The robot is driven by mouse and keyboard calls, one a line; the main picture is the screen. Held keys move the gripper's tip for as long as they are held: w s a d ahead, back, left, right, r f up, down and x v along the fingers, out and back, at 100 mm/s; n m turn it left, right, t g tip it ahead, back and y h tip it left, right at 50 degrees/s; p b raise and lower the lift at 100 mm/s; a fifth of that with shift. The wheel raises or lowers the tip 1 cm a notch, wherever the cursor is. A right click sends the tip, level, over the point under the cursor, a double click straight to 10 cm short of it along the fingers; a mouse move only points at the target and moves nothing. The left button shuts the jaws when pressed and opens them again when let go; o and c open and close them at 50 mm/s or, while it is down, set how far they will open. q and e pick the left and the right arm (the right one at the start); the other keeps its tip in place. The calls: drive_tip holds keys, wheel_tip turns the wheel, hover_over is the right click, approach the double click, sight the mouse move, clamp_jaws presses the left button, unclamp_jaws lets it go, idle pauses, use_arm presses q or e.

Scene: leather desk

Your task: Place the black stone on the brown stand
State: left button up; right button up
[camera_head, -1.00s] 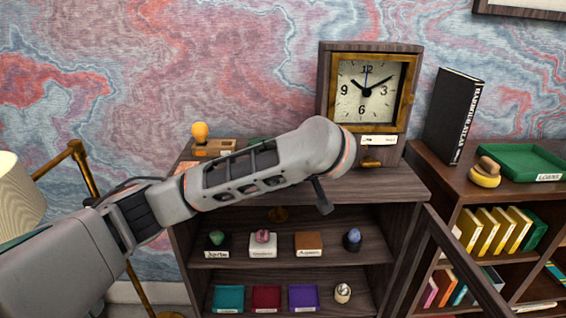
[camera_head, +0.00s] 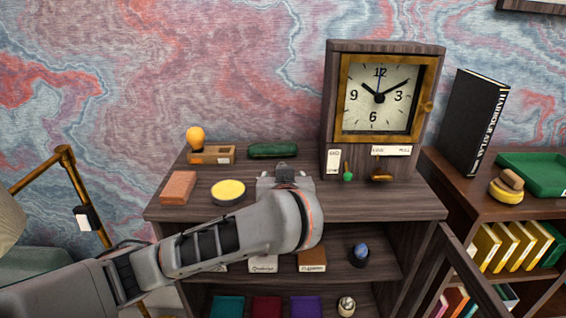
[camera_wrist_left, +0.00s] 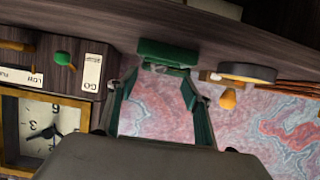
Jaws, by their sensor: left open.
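The brown stand (camera_head: 312,262) is a small brown block with a label, on the cabinet's middle shelf; my left arm partly covers that row. I cannot make out a black stone in either view; the arm hides part of the shelves. A blue egg-shaped stone (camera_head: 361,250) sits in a dark cup right of the brown stand. My left gripper (camera_head: 283,168) is above the cabinet top, pointing away toward the wall, largely hidden by its wrist. In the left wrist view its two fingers (camera_wrist_left: 160,88) are spread and empty, with a green case (camera_wrist_left: 167,52) beyond them. My right gripper is not in view.
The cabinet top (camera_head: 400,205) holds a red-brown block (camera_head: 178,188), a yellow-topped round dish (camera_head: 228,191), a wooden box with an orange knob (camera_head: 195,137), and a clock (camera_head: 380,95) at the right. An open door (camera_head: 475,280) juts out at lower right.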

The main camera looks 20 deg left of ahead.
use_arm(q)
drive_tip(key=shift+w+a+f, duration=0.1)
drive_tip(key=shift+w+f, duration=0.1)
drive_tip(key=shift+w, duration=0.65)
drive_tip(key=shift+w+a+f, duration=0.2)
drive_tip(key=shift+w+f, duration=0.15)
drive_tip(key=shift+w, duration=0.05)
drive_tip(key=shift+x, duration=2.05)
drive_tip(key=shift+w+a+f, duration=0.2)
drive_tip(key=shift+w, duration=0.45)
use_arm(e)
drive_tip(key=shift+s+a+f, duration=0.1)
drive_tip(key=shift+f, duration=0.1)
use_arm(q)
drive_tip(key=c, duration=1.4)
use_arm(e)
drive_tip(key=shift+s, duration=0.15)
use_arm(q)
drive_tip(key=shift+o, duration=0.2)
drive_tip(key=shift+r, duration=0.1)
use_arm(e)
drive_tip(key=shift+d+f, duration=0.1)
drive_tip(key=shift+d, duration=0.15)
